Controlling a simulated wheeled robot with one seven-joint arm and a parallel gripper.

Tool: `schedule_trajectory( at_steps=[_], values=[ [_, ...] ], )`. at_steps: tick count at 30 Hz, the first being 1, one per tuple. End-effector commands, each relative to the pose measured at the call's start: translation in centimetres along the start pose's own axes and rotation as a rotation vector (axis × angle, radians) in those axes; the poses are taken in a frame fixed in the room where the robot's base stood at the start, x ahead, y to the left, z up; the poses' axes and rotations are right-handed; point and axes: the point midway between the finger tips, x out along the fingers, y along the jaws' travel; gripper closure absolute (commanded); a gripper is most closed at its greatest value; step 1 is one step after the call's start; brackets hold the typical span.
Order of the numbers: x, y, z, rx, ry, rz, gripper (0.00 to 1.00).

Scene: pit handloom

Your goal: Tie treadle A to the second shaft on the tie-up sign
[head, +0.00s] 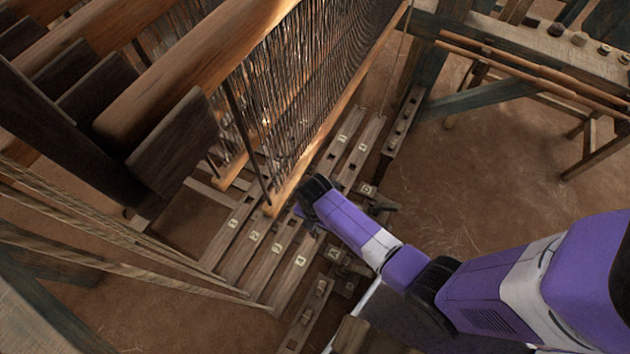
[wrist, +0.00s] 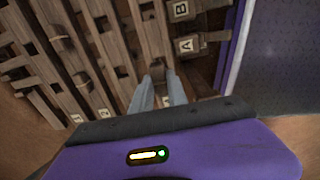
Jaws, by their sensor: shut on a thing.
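My gripper (wrist: 160,80) is shut on a small brown wooden piece (wrist: 157,66) among the slats under the loom; whether this is a loop, peg or block is unclear. In the head view my gripper's fingers are hidden behind my purple wrist. The block marked A (wrist: 185,46) is right of the fingers, apart from them, and block B (wrist: 180,9) is farther up. The A label also shows in the head view (head: 334,253). Slats numbered 1 (head: 234,223), 2 (head: 254,236), 3 (head: 276,248) and 4 (head: 300,260) lie left of it. I see no tie-up sign.
The hanging heddles (head: 300,85) and a long wooden bar (head: 340,115) stand close above my wrist. Taut ropes (head: 110,240) cross at the left. A bench (head: 520,50) stands at the upper right. Bare earth floor (head: 480,170) is open at the right.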

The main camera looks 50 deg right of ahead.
Motion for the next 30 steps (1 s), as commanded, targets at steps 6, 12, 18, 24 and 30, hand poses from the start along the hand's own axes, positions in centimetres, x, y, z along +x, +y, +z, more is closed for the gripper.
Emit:
schedule_trajectory(
  at_steps=[6,12,18,24,30],
  values=[
    [1.7,0.0,0.0,0.0,0.0,0.0,1.0],
    [3.0,0.0,0.0,0.0,0.0,0.0,1.0],
    [4.2,0.0,0.0,0.0,0.0,-0.001,1.0],
    [5.4,0.0,0.0,0.0,0.0,0.0,1.0],
    [6.6,0.0,0.0,0.0,0.0,-0.001,1.0]
  ],
)
